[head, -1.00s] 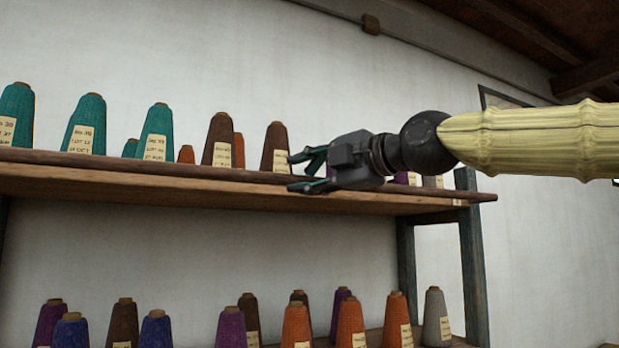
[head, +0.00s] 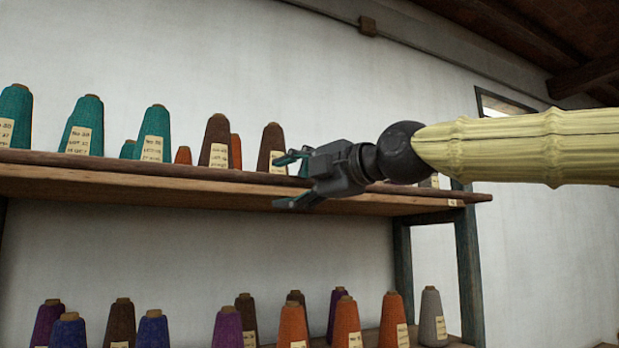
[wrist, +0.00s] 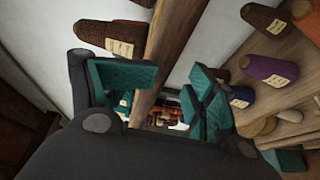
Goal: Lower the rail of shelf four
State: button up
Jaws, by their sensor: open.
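The upper shelf (head: 250,195) is a long wooden board. A dark rounded rail (head: 90,165) runs along its front edge, low against the board. My gripper (head: 284,180) is in front of this edge near the right part, one finger above the rail's line and one below. It is open with nothing held. In the wrist view, the gripper (wrist: 166,90) has its teal finger pads apart, and the wooden rail and shelf edge (wrist: 172,45) run between them. I cannot tell whether a finger touches the rail. My gripper hides part of the rail.
Teal cones (head: 83,125) and brown cones (head: 216,142) stand on the shelf just behind the rail. A lower shelf holds several cones, including an orange one (head: 346,322) and a grey one (head: 432,316). A dark post (head: 470,270) supports the right end.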

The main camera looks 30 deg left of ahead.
jog(key=shift+a+f, duration=0.3)
jog(key=shift+f, duration=0.15)
jog(key=d, duration=0.3)
jog(key=shift+w+d+r, duration=0.1)
jog(key=shift+w+r, duration=0.05)
jog(key=shift+r, duration=0.25)
jog(key=shift+a, duration=0.3)
jog(key=v, duration=1.2)
jog(key=shift+d, duration=0.4)
jog(key=shift+w, duration=0.1)
jog(key=shift+d, duration=0.1)
